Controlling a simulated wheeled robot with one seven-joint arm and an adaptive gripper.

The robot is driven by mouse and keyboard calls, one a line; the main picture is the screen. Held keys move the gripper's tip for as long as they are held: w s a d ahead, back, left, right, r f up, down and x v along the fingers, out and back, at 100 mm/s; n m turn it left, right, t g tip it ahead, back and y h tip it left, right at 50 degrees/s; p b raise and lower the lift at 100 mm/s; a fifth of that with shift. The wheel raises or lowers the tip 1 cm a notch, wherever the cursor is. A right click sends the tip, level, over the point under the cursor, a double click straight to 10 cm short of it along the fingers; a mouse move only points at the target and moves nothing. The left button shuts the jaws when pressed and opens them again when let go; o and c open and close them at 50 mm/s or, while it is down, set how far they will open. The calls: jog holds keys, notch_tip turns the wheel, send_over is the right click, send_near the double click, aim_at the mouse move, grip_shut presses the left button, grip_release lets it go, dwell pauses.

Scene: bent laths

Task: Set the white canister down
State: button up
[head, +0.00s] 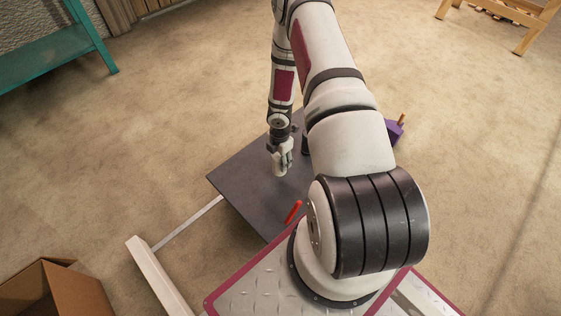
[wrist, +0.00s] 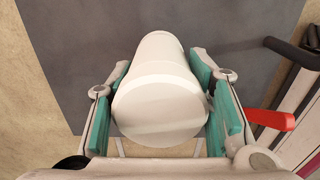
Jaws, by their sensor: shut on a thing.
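The white canister (wrist: 160,95) fills the space between the teal pads of my gripper (wrist: 172,100) in the wrist view. The pads press on it from both sides, and the gripper is shut on it. In the head view my gripper (head: 281,160) is over the dark grey tabletop (head: 245,185), with the white canister (head: 279,171) showing small below the fingers. I cannot tell whether the canister's base touches the tabletop.
A red object (head: 293,211) lies on the near part of the tabletop; its red end (wrist: 270,119) shows right of the gripper in the wrist view. A purple object (head: 394,132) is beyond the right side. A cardboard box (head: 75,290) stands on the floor at left.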

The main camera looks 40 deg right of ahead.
jog(key=shift+w+d, duration=0.3)
jog(key=shift+d, duration=0.25)
jog(key=shift+a+f+b, duration=0.1)
jog(key=shift+f+b, duration=0.95)
jog(key=shift+f, duration=0.65)
jog(key=shift+f, duration=0.1)
jog(key=o, duration=1.4)
jog(key=shift+c, duration=0.2)
